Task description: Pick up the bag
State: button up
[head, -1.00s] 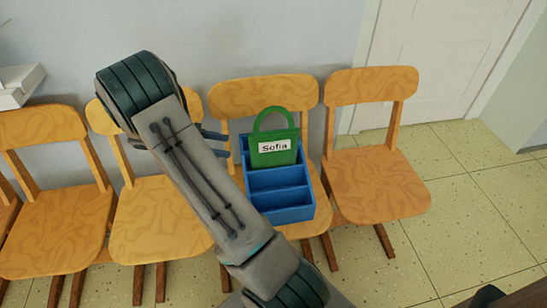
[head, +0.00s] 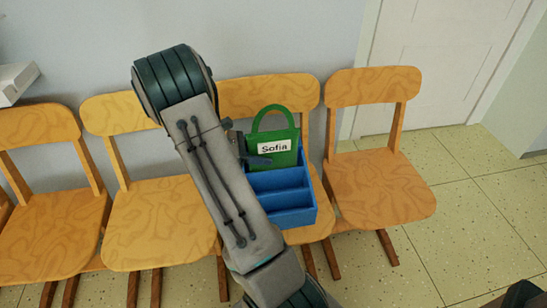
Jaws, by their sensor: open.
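A green bag (head: 285,155) with a loop handle and a white label reading "Sofia" stands upright in the back compartment of a blue organizer (head: 290,198). The organizer sits on the seat of a wooden chair, and its left part is hidden behind my arm. My gripper (head: 262,161) is open at the left side of the bag, with a dark finger in front of the bag's lower left. Much of the gripper is hidden behind my arm, and I cannot tell whether it touches the bag.
Wooden chairs stand in a row along the wall, with an empty chair (head: 378,190) to the right and another empty chair (head: 155,225) to the left. A white door (head: 435,60) is behind at the right.

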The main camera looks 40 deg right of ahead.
grip_shut()
jog(key=shift+r+p, duration=1.9)
jog(key=shift+r, duration=3.15)
